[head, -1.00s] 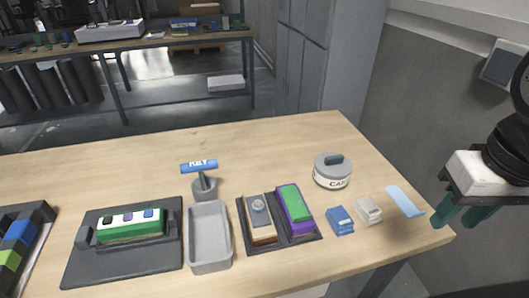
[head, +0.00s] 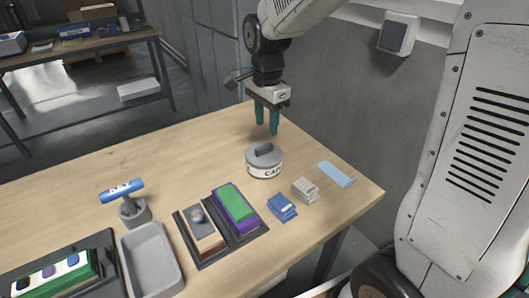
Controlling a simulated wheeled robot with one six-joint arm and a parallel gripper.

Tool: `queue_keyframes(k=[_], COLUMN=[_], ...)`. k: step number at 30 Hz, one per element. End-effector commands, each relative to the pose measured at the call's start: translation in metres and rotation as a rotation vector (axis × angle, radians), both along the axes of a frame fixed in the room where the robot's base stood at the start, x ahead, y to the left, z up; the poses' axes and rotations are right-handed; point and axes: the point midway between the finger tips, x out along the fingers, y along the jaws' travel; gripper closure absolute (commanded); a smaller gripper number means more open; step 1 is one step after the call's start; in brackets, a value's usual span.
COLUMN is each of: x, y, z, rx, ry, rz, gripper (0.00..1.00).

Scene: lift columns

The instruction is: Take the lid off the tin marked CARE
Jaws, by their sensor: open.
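The round tin (head: 265,172) stands upright on the wooden table, with a white band whose visible dark letters begin "CA"; the rest curves out of sight. Its grey lid (head: 259,158) is on it and has a raised dark grey bar handle (head: 264,149) across the top. My gripper (head: 267,127) points down with two green fingers apart and nothing between them. It appears above and just behind the tin, apart from the lid.
Blue (head: 282,207) and grey (head: 305,189) small blocks and a light blue strip (head: 336,174) lie near the tin. A dark tray (head: 236,241) holds two blocks. Bare table lies behind the tin.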

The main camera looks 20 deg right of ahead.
Motion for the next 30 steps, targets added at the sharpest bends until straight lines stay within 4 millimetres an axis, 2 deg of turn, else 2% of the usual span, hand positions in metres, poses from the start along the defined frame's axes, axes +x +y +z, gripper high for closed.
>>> queue_keyframes(k=[3,11,19,23,29,30], x=[0.008,0.009,0.012,0.013,0.013,0.013], y=[0.001,0.000,0.001,0.001,0.001,0.001], z=[-0.010,-0.039,-0.077,-0.085,-0.085,-0.085], rx=[0.000,-0.001,-0.001,0.000,0.000,0.000], ry=[0.005,0.007,0.007,0.004,0.003,0.003], rz=[-0.046,-0.055,-0.054,-0.054,-0.053,-0.053], gripper=[0.59,0.59,0.59,0.59,0.59,0.67])
